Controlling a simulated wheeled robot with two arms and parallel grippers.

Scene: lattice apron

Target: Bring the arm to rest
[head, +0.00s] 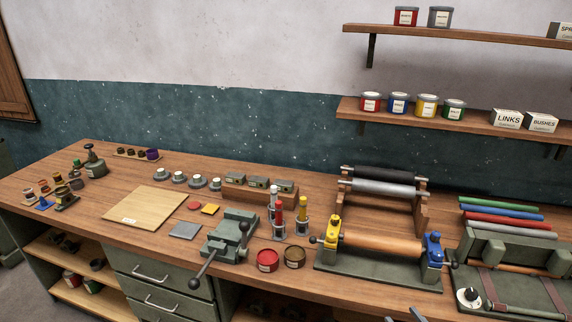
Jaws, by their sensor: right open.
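Only the tips of my right gripper (403,316) show, at the bottom edge of the head view, right of centre. The two grey fingertips stand apart with nothing seen between them. They appear in front of the workbench's front edge, below the roller stand (375,265) with its yellow and blue end blocks. The rest of the right arm is out of the frame. My left gripper is not in view.
The wooden workbench (100,225) holds a green vise (230,236), a pale board (145,206), red and brown tins, and a rack of coloured rods (505,220). Wall shelves carry cans and boxes. A bare strip of benchtop runs behind the board.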

